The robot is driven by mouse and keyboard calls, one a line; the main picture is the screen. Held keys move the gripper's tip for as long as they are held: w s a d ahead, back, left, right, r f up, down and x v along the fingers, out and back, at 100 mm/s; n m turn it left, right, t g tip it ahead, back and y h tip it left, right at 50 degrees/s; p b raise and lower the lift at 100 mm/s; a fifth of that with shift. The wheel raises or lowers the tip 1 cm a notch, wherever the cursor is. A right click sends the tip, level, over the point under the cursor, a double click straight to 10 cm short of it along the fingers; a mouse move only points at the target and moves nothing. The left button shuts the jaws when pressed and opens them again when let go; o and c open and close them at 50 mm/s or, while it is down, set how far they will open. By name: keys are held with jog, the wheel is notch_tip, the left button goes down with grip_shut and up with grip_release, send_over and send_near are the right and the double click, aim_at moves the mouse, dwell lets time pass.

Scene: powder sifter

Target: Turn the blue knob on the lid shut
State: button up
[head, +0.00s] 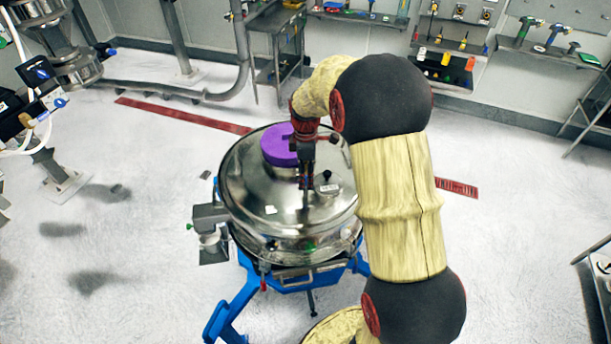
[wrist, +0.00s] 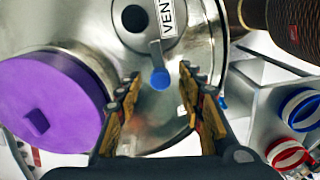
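The blue knob (wrist: 160,79) is a small blue tab at the end of a thin grey lever on the steel lid (wrist: 165,125), beside a round dark port and a white VENT label (wrist: 167,17). My gripper (wrist: 160,74) is open, with one finger on each side of the knob and a gap to both; whether the fingers are down at its height I cannot tell. In the head view my gripper (head: 306,176) points down over the middle of the lid (head: 250,185) of the round sifter. The blue knob is hidden there behind my gripper.
A purple round cover (wrist: 50,100) stands on the lid close to the left finger; it also shows in the head view (head: 278,146). A black knob (head: 327,176) sits on the lid to the right. The sifter stands on a blue frame (head: 235,300). The floor around is mostly clear.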

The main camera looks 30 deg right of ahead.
notch_tip(320, 180, up, 12)
dwell(0.6)
dwell(0.4)
jog(key=s+a+f+m+t+b, duration=0.2)
jog(key=s+a+f+m+b, duration=0.1)
jog(key=s, duration=0.5)
jog(key=s+a+f+m+t+b, duration=0.1)
jog(key=s+a+f+m+b, duration=0.2)
jog(key=s+a+m+b, duration=0.2)
jog(key=s+a+f+m+t+b, duration=0.2)
jog(key=s+a+f+m+b, duration=0.2)
jog(key=s+a+b, duration=0.4)
jog(key=s+b, duration=0.3)
jog(key=s, duration=0.1)
jog(key=shift+s+t, duration=0.3)
jog(key=shift+s, duration=0.05)
